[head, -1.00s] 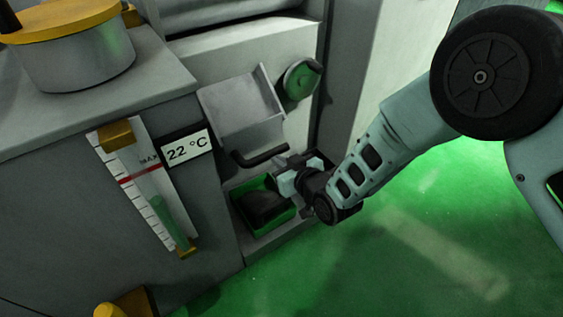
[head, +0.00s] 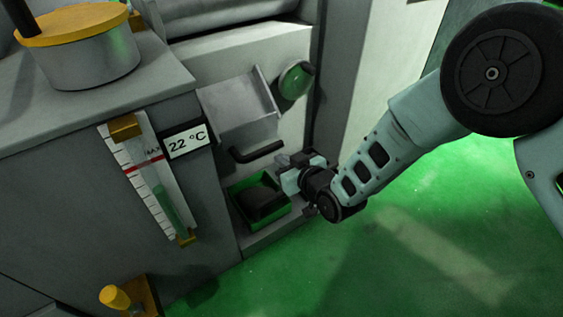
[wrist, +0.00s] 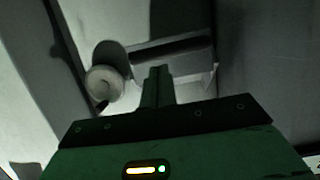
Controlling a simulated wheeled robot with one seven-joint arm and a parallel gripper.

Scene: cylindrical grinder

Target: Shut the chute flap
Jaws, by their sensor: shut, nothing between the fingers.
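The chute flap (head: 237,112) is a grey metal panel with side walls, tilted out from the machine front.
A green bin (head: 286,213) with dark contents stands below the flap. A round green knob (head: 296,80) sits right of the flap. A level gauge (head: 150,178) and a 22 °C display (head: 187,141) are on the left. Green floor (head: 400,250) is open at right.

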